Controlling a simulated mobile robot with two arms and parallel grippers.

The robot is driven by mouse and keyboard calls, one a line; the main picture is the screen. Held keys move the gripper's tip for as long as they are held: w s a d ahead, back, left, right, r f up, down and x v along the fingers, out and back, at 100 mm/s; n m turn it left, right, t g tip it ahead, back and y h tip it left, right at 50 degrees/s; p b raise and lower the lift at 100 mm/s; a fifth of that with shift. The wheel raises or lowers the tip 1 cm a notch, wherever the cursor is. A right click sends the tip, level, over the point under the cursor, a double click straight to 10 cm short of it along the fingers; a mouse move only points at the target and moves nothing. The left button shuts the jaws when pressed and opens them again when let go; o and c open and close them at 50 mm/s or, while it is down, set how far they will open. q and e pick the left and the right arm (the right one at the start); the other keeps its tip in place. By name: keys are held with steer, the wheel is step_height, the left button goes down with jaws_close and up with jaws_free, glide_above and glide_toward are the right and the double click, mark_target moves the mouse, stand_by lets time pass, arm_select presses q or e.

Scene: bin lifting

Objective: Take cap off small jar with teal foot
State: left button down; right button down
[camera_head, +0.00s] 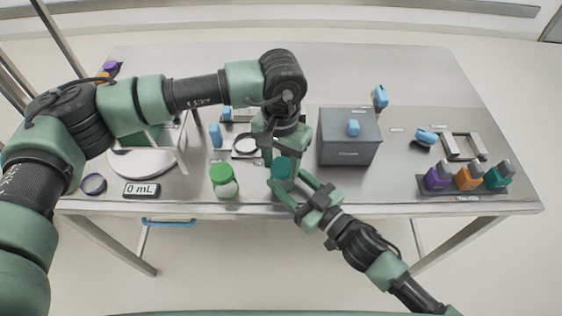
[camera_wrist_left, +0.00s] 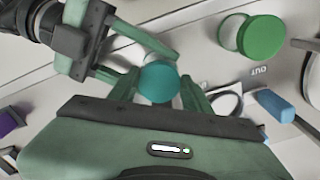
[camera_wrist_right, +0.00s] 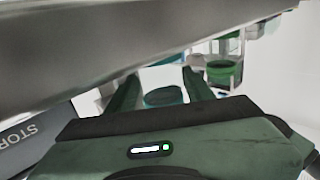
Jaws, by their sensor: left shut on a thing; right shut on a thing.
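The small jar with a teal top (camera_head: 283,168) stands near the front edge of the table. Its round teal cap (camera_wrist_left: 158,82) shows from above in the left wrist view. My left gripper (camera_head: 283,157) reaches down from above and is shut on the cap, with a finger on either side. My right gripper (camera_head: 290,178) comes in from the front right and is shut on the jar lower down. Teal also shows between its fingers in the right wrist view (camera_wrist_right: 163,97). The jar's body and foot are mostly hidden by the fingers.
A green-capped jar (camera_head: 223,181) stands close by on the left. A grey box (camera_head: 349,138) with a blue knob is to the right. Purple, orange and teal bottles (camera_head: 468,179) stand at the far right. A scale display (camera_head: 141,190) and white dish are left.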

mark_target(281, 167)
arm_select(q)
steer(key=shift+r, duration=0.15)
stand_by(0.4)
steer(key=shift+r, duration=0.95)
steer(key=shift+r, duration=0.1)
steer(key=shift+r, duration=1.9)
arm_select(e)
steer(key=shift+c, duration=2.4)
jaws_free()
